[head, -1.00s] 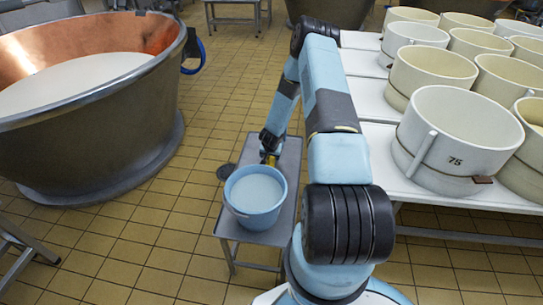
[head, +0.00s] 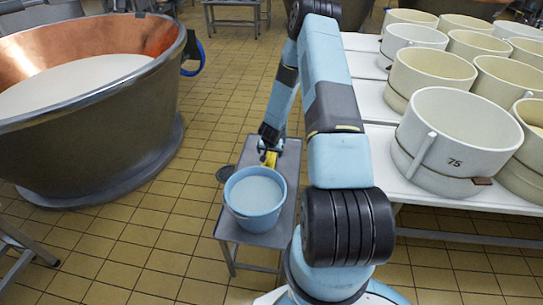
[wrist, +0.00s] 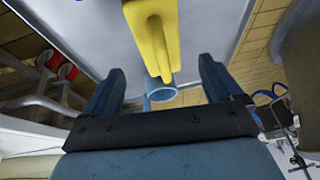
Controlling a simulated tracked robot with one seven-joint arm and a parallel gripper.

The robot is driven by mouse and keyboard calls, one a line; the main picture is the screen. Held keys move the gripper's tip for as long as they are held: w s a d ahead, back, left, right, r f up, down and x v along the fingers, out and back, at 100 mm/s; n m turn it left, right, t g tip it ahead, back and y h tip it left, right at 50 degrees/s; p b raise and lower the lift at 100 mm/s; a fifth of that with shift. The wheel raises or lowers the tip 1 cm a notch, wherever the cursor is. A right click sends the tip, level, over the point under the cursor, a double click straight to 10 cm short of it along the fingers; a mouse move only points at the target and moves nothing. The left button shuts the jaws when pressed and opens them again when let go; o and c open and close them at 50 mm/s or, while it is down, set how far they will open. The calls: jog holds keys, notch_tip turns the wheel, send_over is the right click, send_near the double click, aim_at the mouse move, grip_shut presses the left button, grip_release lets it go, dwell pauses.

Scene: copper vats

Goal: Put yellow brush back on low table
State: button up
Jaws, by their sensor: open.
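The yellow brush (head: 270,158) is at the low grey table (head: 252,238), just behind the light blue bucket (head: 254,198) of pale liquid. In the wrist view the brush (wrist: 152,35) appears between and beyond my fingers, with table surface on both sides. My gripper (head: 270,146) is right behind the brush in the head view. In the wrist view its two dark blue fingers (wrist: 162,72) are spread, with a gap on each side of the brush. Whether the brush fully rests on the tabletop is hard to tell.
A large copper vat (head: 95,125) of white liquid stands at left. At right, a white table (head: 375,140) carries several cream moulds (head: 455,135). Tiled floor between vat and table is clear.

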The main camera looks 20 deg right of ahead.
jog(key=a+r+n+t+y, duration=0.1)
jog(key=a+r, duration=0.2)
jog(key=r, duration=0.9)
jog(key=a+r+n, duration=0.1)
jog(key=a+r, duration=0.2)
jog(key=r, duration=0.9)
jog(key=s+a+r+n+y, duration=0.1)
jog(key=s+a+r, duration=0.25)
jog(key=r, duration=0.65)
jog(key=s+a+r+n, duration=0.25)
jog(key=s+r, duration=0.25)
jog(key=r, duration=0.4)
jog(key=s+a+r, duration=0.4)
jog(key=s+r, duration=0.8)
jog(key=s, duration=0.3)
jog(key=s+r, duration=0.2)
jog(key=s, duration=0.5)
jog(key=s+d+r+n, duration=0.1)
jog(key=s+r, duration=0.1)
jog(key=s, duration=0.6)
jog(key=shift+d, duration=0.15)
